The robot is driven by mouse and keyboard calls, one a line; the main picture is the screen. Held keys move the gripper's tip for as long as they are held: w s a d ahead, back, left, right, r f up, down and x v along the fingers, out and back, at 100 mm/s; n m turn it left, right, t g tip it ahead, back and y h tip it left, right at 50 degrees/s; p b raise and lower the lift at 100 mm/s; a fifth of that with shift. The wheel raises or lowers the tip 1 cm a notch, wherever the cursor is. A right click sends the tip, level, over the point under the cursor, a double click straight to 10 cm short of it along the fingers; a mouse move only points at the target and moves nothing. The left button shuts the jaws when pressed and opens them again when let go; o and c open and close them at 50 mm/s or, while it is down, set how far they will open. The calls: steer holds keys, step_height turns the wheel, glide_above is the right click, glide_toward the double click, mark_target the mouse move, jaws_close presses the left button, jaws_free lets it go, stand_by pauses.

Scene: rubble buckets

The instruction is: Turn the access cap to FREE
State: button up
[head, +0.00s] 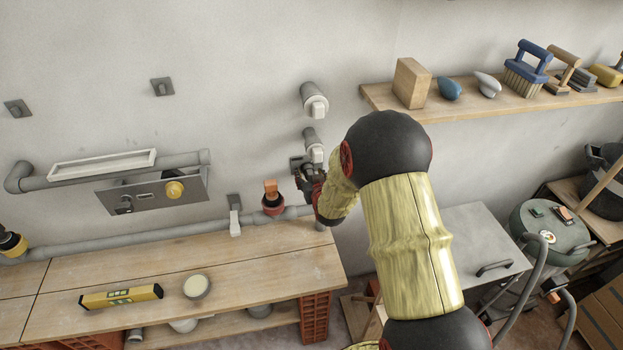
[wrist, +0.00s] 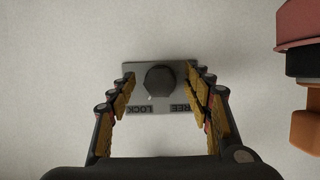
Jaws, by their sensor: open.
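The access cap (wrist: 160,80) is a dark faceted knob on a grey plate (wrist: 143,74) on the wall. In the wrist view the plate carries LOCK at lower left and FREE at lower right, both upside down. A faint pale mark shows at the cap's lower left edge, on the LOCK side. My gripper (wrist: 161,81) is open, with one finger on each side of the cap; I cannot tell whether they touch it. In the head view my gripper (head: 309,180) is at the wall, largely covering the cap and plate.
An orange-handled valve (head: 271,193) stands close left of my gripper. Grey pipe fittings (head: 313,98) project from the wall above it. A workbench (head: 190,265) below holds a yellow level (head: 121,296) and a round tin (head: 196,286). A loaded shelf (head: 500,103) is at right.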

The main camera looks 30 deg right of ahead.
steer(key=shift+c, duration=1.3)
steer(key=c, duration=0.9)
